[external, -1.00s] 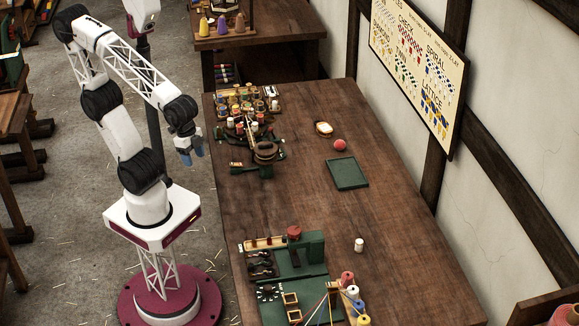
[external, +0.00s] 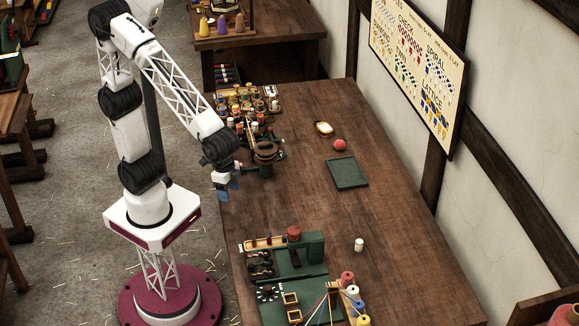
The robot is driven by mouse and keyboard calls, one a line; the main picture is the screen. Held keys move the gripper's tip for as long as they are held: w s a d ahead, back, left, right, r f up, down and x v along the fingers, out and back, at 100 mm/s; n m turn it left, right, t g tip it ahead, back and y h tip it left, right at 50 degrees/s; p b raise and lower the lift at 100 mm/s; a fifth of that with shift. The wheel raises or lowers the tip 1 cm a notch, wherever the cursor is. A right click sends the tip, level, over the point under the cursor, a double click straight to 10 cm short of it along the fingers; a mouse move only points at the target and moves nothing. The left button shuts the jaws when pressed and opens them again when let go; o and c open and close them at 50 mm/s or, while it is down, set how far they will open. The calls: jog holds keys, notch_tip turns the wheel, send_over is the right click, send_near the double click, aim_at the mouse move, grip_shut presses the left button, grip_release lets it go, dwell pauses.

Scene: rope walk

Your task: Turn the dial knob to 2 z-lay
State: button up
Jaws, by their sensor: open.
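A green machine (external: 312,250) stands at the near end of the table. A small dark dial with white marks around it (external: 267,292) sits on its front left panel; the markings are too small to read, so I cannot tell its setting. My gripper (external: 228,193) points down with blue fingertips, over the table's left edge. It is open and empty, well behind the dial and apart from it.
A red round part (external: 294,232) tops the machine, and several colored spools (external: 350,290) stand at its right. A white cylinder (external: 359,245), green tray (external: 347,173) and red ball (external: 340,145) lie farther off. The middle of the table is clear.

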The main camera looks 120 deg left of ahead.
jog(key=w+d+f+n, duration=0.1)
jog(key=w+d+f, duration=0.15)
jog(key=w, duration=0.35)
jog(key=w+d+f, duration=0.2)
jog(key=w+f, duration=0.2)
jog(key=w, duration=0.1)
jog(key=n+g, duration=0.1)
send_over(267, 287)
notch_tip(267, 287, down, 11)
jog(key=shift+a+f, duration=0.1)
jog(key=shift+f, duration=0.1)
jog(key=shift+f, duration=3.85)
jog(key=c, duration=0.9)
